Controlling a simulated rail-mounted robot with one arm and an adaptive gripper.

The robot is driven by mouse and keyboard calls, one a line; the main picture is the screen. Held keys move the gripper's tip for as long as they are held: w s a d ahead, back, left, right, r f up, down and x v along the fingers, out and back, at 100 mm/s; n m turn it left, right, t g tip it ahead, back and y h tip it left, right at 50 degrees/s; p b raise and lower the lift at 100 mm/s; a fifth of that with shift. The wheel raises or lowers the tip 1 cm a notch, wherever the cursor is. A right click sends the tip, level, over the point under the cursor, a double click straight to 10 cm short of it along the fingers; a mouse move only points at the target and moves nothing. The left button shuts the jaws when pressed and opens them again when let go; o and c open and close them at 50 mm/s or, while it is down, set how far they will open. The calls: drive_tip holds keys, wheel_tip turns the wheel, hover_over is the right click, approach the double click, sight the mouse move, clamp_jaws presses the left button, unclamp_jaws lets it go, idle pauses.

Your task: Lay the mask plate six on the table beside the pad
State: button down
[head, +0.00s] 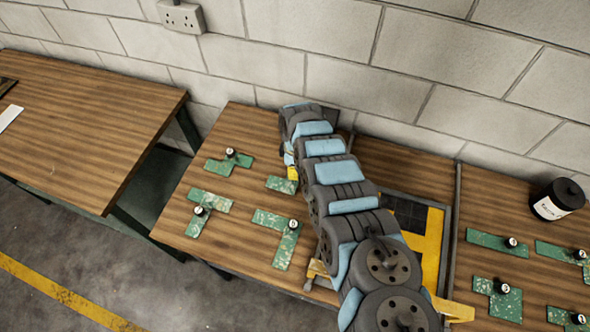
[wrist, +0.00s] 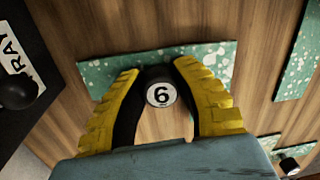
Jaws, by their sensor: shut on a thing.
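Mask plate six (wrist: 105,72) is a green speckled plate with a black knob whose white top reads 6. My gripper (wrist: 160,97) has its yellow fingers shut on that knob, one on each side. In the head view my gripper (head: 292,173) is over the left table, and part of the green plate (head: 280,184) shows beside it. The arm hides the rest of the plate. I cannot tell whether it touches the wood. A dark pad with a yellow border (head: 433,245) lies right of the arm, partly hidden by it.
Several other green plates with numbered knobs lie left of my arm, such as one (head: 208,202) near the front edge. More plates (head: 490,242) and a black jar (head: 556,200) stand on the right. A black object with lettering (wrist: 18,60) is at the wrist view's left.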

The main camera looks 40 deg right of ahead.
drive_tip(key=shift+f+b, duration=0.45)
drive_tip(key=shift+f, duration=0.1)
drive_tip(key=c, duration=0.8)
unclamp_jaws()
drive_tip(key=shift+r, duration=0.15)
drive_tip(key=shift+w+d+r, duration=0.15)
drive_tip(key=shift+r, duration=2.8)
drive_tip(key=shift+w+d+r, duration=0.1)
drive_tip(key=shift+w+r, duration=0.05)
drive_tip(key=shift+r, duration=2.75)
